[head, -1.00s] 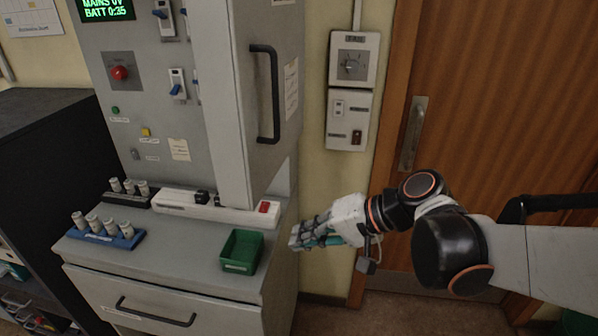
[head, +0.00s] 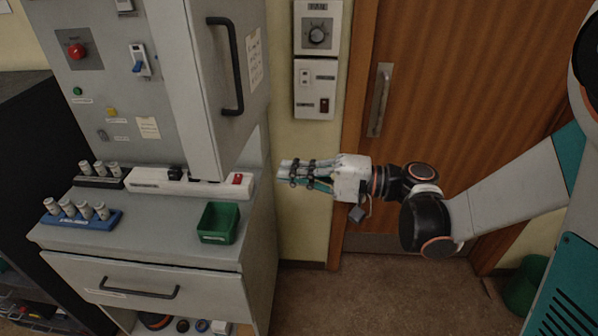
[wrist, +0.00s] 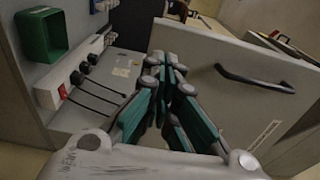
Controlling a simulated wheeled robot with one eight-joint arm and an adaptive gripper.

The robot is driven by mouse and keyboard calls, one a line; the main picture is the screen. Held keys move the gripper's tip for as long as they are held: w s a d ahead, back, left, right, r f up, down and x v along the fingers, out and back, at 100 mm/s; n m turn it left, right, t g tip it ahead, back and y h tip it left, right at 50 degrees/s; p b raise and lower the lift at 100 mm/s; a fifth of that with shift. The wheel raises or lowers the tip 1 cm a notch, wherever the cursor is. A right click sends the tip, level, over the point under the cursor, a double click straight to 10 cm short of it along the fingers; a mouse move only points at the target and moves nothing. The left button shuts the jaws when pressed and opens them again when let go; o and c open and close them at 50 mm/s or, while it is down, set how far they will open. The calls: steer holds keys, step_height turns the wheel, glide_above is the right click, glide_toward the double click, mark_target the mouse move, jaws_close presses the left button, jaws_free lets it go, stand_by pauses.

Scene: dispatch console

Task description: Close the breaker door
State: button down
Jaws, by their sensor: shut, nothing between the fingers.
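The breaker door (head: 250,75) is a grey panel standing open from the console cabinet, swung out towards the head camera. Its black bar handle (head: 232,65) is on the face turned right. The wrist view shows the door (wrist: 235,115) and its handle (wrist: 255,79) to the right of the fingers. My gripper (head: 283,173) is shut and empty, pointing left. In the head view it is right of the door's lower end, below the handle, with a visible gap. In the wrist view the fingertips (wrist: 167,64) overlap the door's near end; contact cannot be told.
A green bin (head: 218,237), a white power strip (head: 145,181) and a blue rack (head: 110,218) of fuses stand on the ledge under the door. A drawer (head: 140,287) is below. A wall switch box (head: 318,90) and wooden door (head: 450,90) are behind my arm.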

mark_target(229, 166)
steer(key=a, duration=0.3)
steer(key=w+a, duration=0.1)
steer(key=a, duration=0.2)
steer(key=a+b, duration=0.1)
steer(key=a, duration=0.3)
steer(key=shift+w, duration=0.35)
steer(key=shift+a, duration=0.15)
